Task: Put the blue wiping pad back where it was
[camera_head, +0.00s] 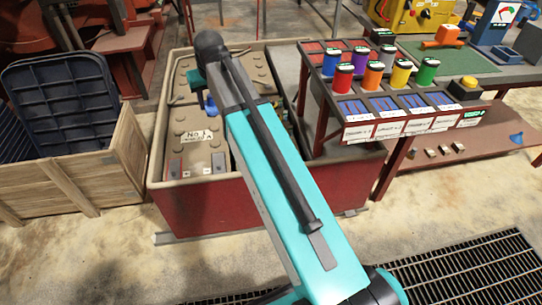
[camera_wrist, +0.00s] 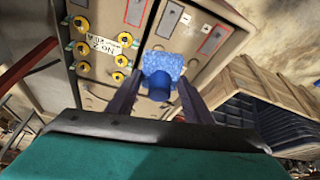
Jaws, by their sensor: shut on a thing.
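The blue wiping pad (camera_wrist: 163,63) is a speckled light-blue block with a darker blue round grip. In the wrist view my gripper (camera_wrist: 159,80) has its two dark fingers on either side of that grip and is shut on it. The pad is over a beige panel top (camera_wrist: 125,67); whether it touches the surface is unclear. In the head view my arm covers most of the gripper, and a small patch of blue, the pad (camera_head: 210,104), shows beside it above the beige panels in the red bin.
The red bin (camera_head: 205,208) stands in the middle with beige units inside. A wooden crate (camera_head: 75,185) with a dark ribbed tray is at left. A rack (camera_head: 375,105) of coloured spools stands at right, before a green-topped bench (camera_head: 450,60). A floor grating (camera_head: 470,275) lies at lower right.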

